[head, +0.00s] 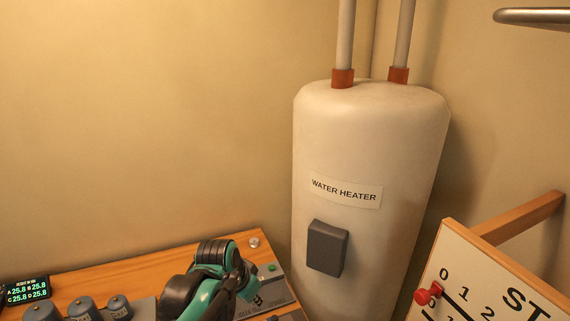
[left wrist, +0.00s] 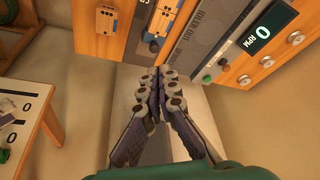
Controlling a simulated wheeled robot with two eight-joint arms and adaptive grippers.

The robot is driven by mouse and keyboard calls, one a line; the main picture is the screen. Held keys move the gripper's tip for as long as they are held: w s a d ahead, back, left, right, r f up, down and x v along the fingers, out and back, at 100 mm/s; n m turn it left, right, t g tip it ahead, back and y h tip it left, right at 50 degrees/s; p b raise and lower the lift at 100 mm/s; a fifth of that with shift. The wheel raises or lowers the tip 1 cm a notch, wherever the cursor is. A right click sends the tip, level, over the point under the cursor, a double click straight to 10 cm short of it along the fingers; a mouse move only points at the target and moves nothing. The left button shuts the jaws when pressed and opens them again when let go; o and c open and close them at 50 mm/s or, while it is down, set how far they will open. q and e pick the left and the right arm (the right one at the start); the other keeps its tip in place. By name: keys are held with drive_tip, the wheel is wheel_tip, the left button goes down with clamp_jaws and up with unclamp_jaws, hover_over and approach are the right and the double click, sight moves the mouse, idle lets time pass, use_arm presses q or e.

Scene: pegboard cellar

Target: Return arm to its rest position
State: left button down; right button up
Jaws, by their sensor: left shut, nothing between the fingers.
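My left arm, teal and black, comes up from the bottom of the head view, and its gripper (head: 243,278) is low in front of the wooden bench, partly hidden by its own links. In the left wrist view the left gripper (left wrist: 156,77) has its two grey, jointed fingers pressed together, with nothing between them. The fingers point towards a wooden and grey panel, and I cannot tell how far off it is. My right gripper is in neither view.
A white water heater (head: 370,140) with a grey box (head: 327,248) stands beyond the bench (head: 150,262). Several grey cylinders (head: 120,307) and a lit display (head: 25,290) are at lower left. A numbered board (head: 500,290) with a red knob (head: 428,294) is at lower right.

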use_arm(q)
drive_tip(key=s+a+f+n+t+y, duration=0.1)
drive_tip(key=s+a+n+t+y, duration=0.1)
drive_tip(key=s+a+n, duration=0.4)
drive_tip(key=s+a+t, duration=0.1)
drive_tip(key=s+a, duration=0.3)
drive_tip(key=s, duration=0.4)
drive_tip(key=shift+s+f+n, duration=0.35)
drive_tip(key=shift+s+n, duration=0.05)
